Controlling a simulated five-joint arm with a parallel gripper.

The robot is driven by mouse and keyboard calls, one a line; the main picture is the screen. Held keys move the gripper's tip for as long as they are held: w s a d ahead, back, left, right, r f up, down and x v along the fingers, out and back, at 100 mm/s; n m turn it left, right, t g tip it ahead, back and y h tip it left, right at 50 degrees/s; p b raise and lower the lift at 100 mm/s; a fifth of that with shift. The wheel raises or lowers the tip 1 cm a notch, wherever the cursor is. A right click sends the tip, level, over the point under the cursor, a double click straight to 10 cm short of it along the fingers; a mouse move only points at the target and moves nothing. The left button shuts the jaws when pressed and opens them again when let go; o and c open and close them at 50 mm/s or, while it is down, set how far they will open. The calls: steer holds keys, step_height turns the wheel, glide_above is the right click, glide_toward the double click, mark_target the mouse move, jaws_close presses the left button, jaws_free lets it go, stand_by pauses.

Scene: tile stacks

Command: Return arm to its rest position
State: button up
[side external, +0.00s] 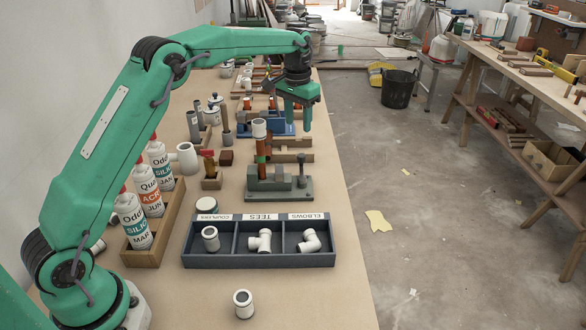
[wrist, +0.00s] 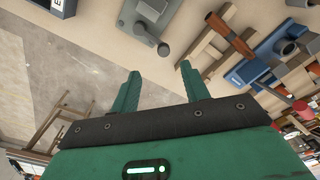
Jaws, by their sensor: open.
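My green arm reaches out over the workbench (side external: 350,290). My gripper (side external: 297,125) points down, its two fingers spread with nothing between them. In the wrist view my gripper (wrist: 160,70) is empty too. That view shows the fixture (wrist: 148,18) at the top and a blue vise (wrist: 255,65) at the right.
A dark three-part tray (side external: 258,260) holds a coupler, a tee and an elbow. A loose white coupler (side external: 243,304) stands in front. Bottles (side external: 158,163) in a wooden box (side external: 150,258) stand at left. The floor (side external: 400,220) right of the bench is mostly clear.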

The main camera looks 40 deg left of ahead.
steer(key=s+d+r+t, duration=0.1)
steer(key=s+d+r, duration=0.1)
steer(key=s+r, duration=0.55)
steer(key=s+d+r+t, duration=0.15)
steer(key=s+r, duration=0.35)
steer(key=s, duration=0.6)
steer(key=s+d+f+t, duration=0.1)
steer(key=s+f, duration=0.4)
steer(key=s, duration=1.4)
steer(key=shift+d+f+t, duration=0.2)
steer(key=shift+t, duration=0.65)
